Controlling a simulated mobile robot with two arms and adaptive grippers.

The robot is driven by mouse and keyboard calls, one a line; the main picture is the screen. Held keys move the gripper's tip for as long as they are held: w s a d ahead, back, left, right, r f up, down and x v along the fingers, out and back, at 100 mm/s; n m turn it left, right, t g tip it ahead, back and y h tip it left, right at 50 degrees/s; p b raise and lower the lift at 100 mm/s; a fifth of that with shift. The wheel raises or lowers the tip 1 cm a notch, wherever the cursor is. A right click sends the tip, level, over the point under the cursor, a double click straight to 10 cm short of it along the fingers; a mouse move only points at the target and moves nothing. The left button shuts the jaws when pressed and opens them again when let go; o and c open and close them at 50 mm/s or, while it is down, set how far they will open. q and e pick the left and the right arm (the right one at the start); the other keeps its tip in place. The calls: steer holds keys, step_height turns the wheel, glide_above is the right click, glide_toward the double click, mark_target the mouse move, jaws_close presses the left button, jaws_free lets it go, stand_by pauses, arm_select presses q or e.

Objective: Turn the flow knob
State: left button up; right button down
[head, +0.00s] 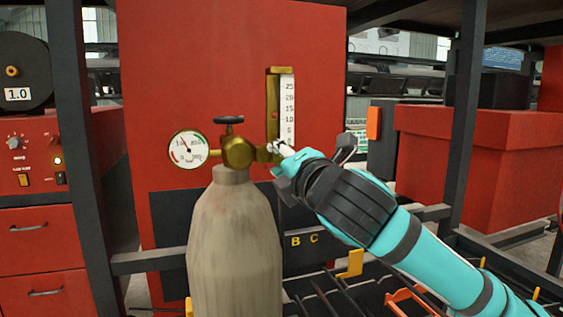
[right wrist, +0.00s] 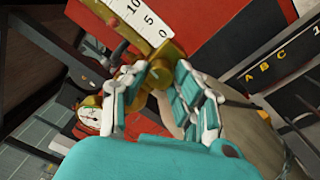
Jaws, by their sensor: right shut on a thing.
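A grey gas cylinder (head: 234,245) stands upright with a brass regulator (head: 238,152) on top. A round pressure gauge (head: 187,150) is on the regulator's left, and a flowmeter with a white scale (head: 287,105) rises on its right. The flow knob is at the foot of the flowmeter, mostly hidden by my fingers. My right gripper (head: 281,149) reaches in from the right and is shut on it. In the right wrist view, the fingers of my right gripper (right wrist: 152,82) close around brass below the scale (right wrist: 140,18). My left gripper is not in view.
A black valve handwheel (head: 229,120) tops the regulator. A red panel (head: 205,60) stands behind the cylinder. Dark posts (head: 85,150) and a rail flank it. A red machine with drawers (head: 40,240) is at left, a red box (head: 450,165) at right.

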steer(key=shift+m, duration=1.6)
steer(key=c, duration=1)
jaws_free()
steer(key=v, duration=1.2)
steer(key=shift+f, duration=0.2)
